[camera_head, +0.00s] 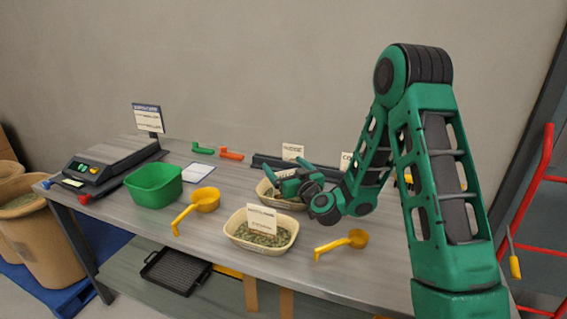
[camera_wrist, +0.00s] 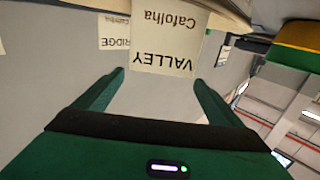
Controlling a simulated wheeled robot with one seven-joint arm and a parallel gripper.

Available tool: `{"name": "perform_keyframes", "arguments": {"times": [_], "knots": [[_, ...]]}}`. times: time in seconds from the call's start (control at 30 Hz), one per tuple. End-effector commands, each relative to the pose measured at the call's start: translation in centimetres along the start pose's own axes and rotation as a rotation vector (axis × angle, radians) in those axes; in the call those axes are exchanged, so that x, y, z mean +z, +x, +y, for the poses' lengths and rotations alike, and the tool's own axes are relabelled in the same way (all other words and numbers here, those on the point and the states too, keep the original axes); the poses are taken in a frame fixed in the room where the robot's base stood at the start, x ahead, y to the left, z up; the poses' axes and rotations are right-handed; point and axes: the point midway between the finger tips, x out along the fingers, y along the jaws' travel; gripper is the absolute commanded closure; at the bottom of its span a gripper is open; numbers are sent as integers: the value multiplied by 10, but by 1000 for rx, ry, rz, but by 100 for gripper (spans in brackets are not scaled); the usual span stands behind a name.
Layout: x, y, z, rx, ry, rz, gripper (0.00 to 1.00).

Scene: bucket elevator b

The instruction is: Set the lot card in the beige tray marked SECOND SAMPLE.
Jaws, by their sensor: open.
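My gripper (camera_head: 277,180) is open over the rear beige tray (camera_head: 268,204), hiding part of it. In the wrist view, upside down, a pale card reading VALLEY (camera_wrist: 165,45) shows in the gap between my open fingers (camera_wrist: 160,77); whether it touches them I cannot tell. A second card reading RIDGE (camera_wrist: 114,38) is farther left. The front beige tray (camera_head: 236,238) holds greenish beans and an upright card (camera_head: 261,219), its print too small to read. I cannot tell which card is the lot card, nor read SECOND SAMPLE on either tray.
Two more cards (camera_head: 292,152) (camera_head: 346,161) stand by a dark rail at the back. Yellow scoops (camera_head: 206,199) (camera_head: 357,238) lie beside the front tray. A green tub (camera_head: 154,186), a white sheet (camera_head: 199,173) and a scale (camera_head: 110,162) are left.

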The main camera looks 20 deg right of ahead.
Motion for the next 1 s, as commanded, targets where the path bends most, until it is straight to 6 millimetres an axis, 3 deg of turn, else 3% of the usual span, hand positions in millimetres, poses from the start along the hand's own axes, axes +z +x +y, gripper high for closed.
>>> {"name": "perform_keyframes", "arguments": {"times": [0.57,1.0], "knots": [[-61,-2,1,0,-2,5,10],[-63,-6,3,-5,-12,-27,10]]}}
